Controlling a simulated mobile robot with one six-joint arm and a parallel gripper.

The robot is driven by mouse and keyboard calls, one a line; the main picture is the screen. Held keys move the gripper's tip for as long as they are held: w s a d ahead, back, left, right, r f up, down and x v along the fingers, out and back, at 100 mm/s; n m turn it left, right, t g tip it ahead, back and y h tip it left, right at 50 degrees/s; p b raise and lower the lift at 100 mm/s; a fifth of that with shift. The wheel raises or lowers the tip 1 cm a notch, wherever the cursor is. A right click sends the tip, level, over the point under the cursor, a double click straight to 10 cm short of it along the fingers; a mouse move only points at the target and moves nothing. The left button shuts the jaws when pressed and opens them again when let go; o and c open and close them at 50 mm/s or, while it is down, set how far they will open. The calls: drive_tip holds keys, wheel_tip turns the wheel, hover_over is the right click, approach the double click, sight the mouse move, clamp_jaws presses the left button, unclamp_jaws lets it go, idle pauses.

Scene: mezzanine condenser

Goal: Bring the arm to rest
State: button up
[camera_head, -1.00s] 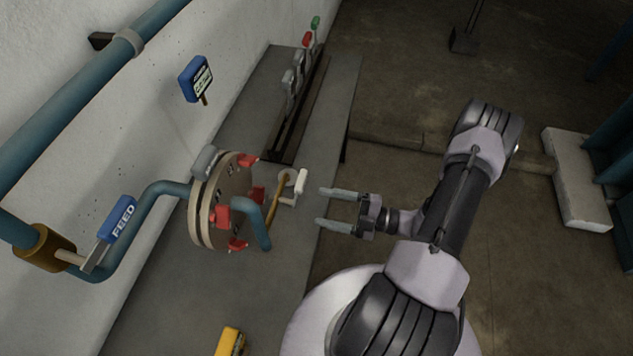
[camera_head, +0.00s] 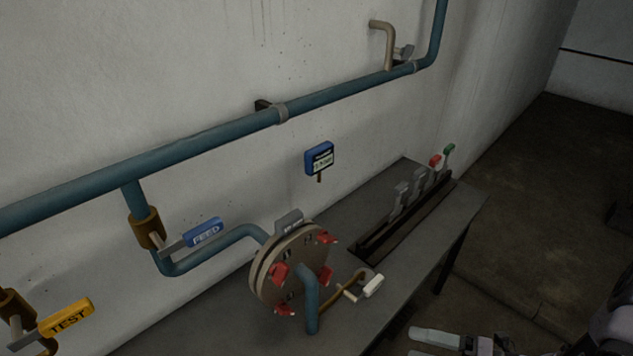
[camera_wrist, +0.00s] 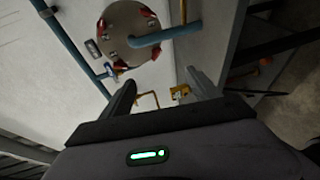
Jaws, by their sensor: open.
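My gripper (camera_head: 432,343) shows at the bottom edge of the head view, its two pale fingers apart with nothing between them. It is in front of the grey bench (camera_head: 358,338), clear of it. In the wrist view my gripper's fingers (camera_wrist: 163,92) are spread, and a brass pipe and a small valve handle show beyond them. Most of my arm is outside the head view; a part shows at the lower right edge.
On the bench stand a round flanged plate (camera_head: 293,268) with red clamps, a white-handled valve (camera_head: 372,286) and a row of levers (camera_head: 418,184). Blue FEED (camera_head: 204,232) and yellow TEST (camera_head: 67,317) handles hang on wall pipes. Open floor (camera_head: 530,190) lies right of the bench.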

drive_tip(key=s+a+r+m+h+b, duration=0.5)
drive_tip(key=r+m+h, duration=0.1)
drive_tip(key=m, duration=1.1)
drive_tip(key=s+a+r+m+h+b, duration=0.4)
drive_tip(key=s+a+r+m+h, duration=0.1)
drive_tip(key=m, duration=1.2)
wheel_tip(320, 180, up, 3)
drive_tip(key=shift+a+f+m+g+h+b, duration=0.2)
drive_tip(key=shift+a+m+g+h+b, duration=0.2)
drive_tip(key=shift+a+h, duration=0.25)
